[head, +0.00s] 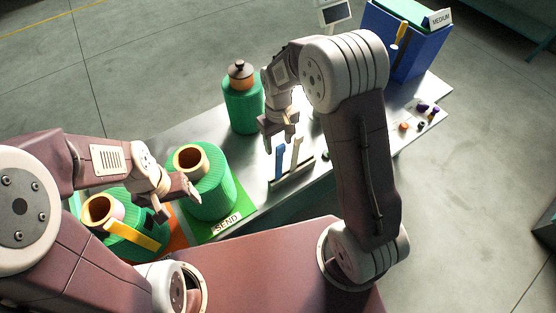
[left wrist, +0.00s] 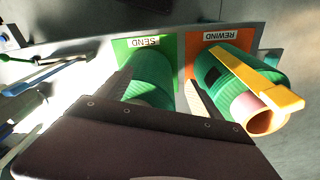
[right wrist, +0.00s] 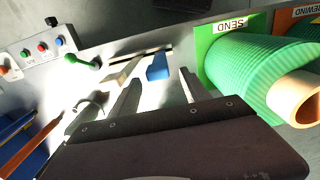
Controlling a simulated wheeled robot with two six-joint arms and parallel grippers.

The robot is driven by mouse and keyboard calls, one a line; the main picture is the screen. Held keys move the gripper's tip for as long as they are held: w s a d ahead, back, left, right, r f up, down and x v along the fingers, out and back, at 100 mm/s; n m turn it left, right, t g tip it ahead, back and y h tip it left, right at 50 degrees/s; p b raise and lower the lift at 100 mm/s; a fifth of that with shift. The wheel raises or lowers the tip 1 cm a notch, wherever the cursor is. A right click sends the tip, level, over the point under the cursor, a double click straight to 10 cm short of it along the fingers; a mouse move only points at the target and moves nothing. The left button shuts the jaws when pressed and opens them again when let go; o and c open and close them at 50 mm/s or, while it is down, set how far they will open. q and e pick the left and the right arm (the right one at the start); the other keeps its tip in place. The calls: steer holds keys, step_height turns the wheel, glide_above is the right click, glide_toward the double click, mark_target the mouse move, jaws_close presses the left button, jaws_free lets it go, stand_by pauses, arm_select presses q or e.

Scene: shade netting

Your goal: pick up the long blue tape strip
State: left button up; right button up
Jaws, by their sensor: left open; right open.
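The blue tape strip (head: 279,161) stands upright at a slim dark rack (head: 293,174) on the bench, beside a beige strip (head: 297,150). In the right wrist view the blue strip (right wrist: 157,68) appears between and beyond my fingertips, with the beige strip (right wrist: 119,75) to its left. My right gripper (head: 279,138) is open and empty, close above the strips; I cannot tell whether it touches them. My left gripper (head: 176,201) is open and empty, near the green netting rolls.
A netting roll (head: 207,190) stands on the green SEND mat (head: 236,209); another (head: 124,235) with a yellow piece is by the orange REWIND mat (left wrist: 194,66). A blue bin (head: 387,50) and small coloured knobs (head: 421,107) are at right.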

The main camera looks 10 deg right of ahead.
mark_target(280, 153)
steer(key=f, duration=0.1)
steer(key=s+f, duration=0.1)
steer(key=f+p, duration=0.1)
steer(key=f, duration=0.1)
steer(key=shift+s+d, duration=0.15)
steer(key=shift+d, duration=0.1)
steer(key=shift+f, duration=0.45)
steer(key=shift+w+a+f, duration=0.15)
steer(key=shift+w+f, duration=0.05)
steer(key=shift+w, duration=0.1)
steer(key=shift+s, duration=0.1)
jaws_close()
